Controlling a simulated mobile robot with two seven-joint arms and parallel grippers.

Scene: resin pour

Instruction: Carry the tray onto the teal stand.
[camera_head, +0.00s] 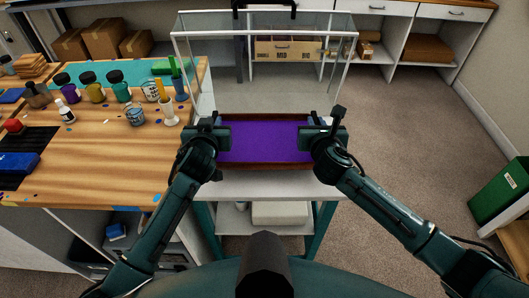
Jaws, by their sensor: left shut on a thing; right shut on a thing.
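The tray (265,167) is a brown, shallow rectangular tray with a flat purple fill. It is in the middle of the head view, level between my two hands. My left gripper (222,135) is shut on its left side and my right gripper (312,136) is shut on its right side. The teal stand (275,188) has a pale top and teal legs, and shows under and in front of the tray. I cannot tell whether the tray touches the stand's top or is held just above it.
A clear box with a white frame (264,32) rises just behind the tray. A wooden workbench (95,178) on the left holds several paint bottles, cups and a blue item. A green bin (500,188) is at the far right. Carpet on the right is free.

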